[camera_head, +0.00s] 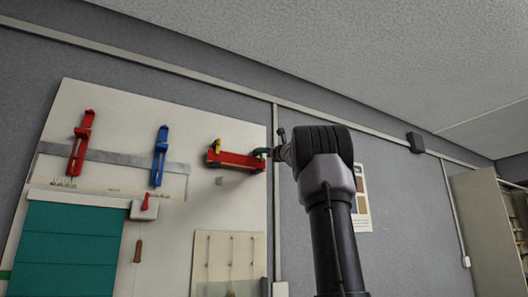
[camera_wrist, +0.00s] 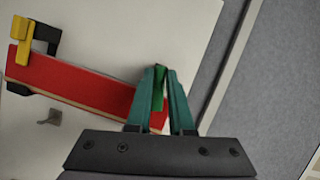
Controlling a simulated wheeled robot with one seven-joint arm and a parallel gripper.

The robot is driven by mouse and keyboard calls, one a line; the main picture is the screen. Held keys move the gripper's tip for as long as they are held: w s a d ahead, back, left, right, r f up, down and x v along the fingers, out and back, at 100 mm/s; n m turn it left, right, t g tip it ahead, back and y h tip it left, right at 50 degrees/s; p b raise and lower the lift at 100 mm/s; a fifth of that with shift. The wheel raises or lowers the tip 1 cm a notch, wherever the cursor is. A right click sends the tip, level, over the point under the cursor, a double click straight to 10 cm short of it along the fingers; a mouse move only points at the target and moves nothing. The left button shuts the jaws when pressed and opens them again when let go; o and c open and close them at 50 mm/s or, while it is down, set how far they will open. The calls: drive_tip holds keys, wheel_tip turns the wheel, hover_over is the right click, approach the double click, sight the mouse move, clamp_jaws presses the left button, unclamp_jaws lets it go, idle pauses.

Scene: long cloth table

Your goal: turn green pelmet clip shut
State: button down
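The green pelmet clip (camera_wrist: 158,92) is at the right end of a red pelmet board (camera_wrist: 85,84). In the wrist view my gripper (camera_wrist: 160,76) has its two teal fingers on either side of the clip, and they appear closed against it. The fingers hide part of the clip and the board's end. In the head view the green clip (camera_head: 260,152) is small beside my gripper (camera_head: 267,154), at the right end of the red board (camera_head: 236,161). A yellow clip (camera_wrist: 21,40) with a black bracket is at the board's left end.
A pale wall panel (camera_head: 200,205) carries a red clamp (camera_head: 81,143), a blue clamp (camera_head: 160,156) and a teal blind (camera_head: 66,248). A small grey hook (camera_wrist: 49,117) is below the board. A vertical strip (camera_wrist: 229,65) runs right of the clip.

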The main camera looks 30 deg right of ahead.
drive_tip(key=m+h, duration=0.2)
drive_tip(key=m, duration=0.2)
drive_tip(key=shift+a+m, duration=0.15)
drive_tip(key=shift+m, duration=0.25)
drive_tip(key=c, duration=0.9)
unclamp_jaws()
drive_tip(key=v, duration=1)
drive_tip(key=shift+s+a+f, duration=0.1)
drive_tip(key=shift+s+f, duration=0.2)
drive_tip(key=shift+s, duration=0.05)
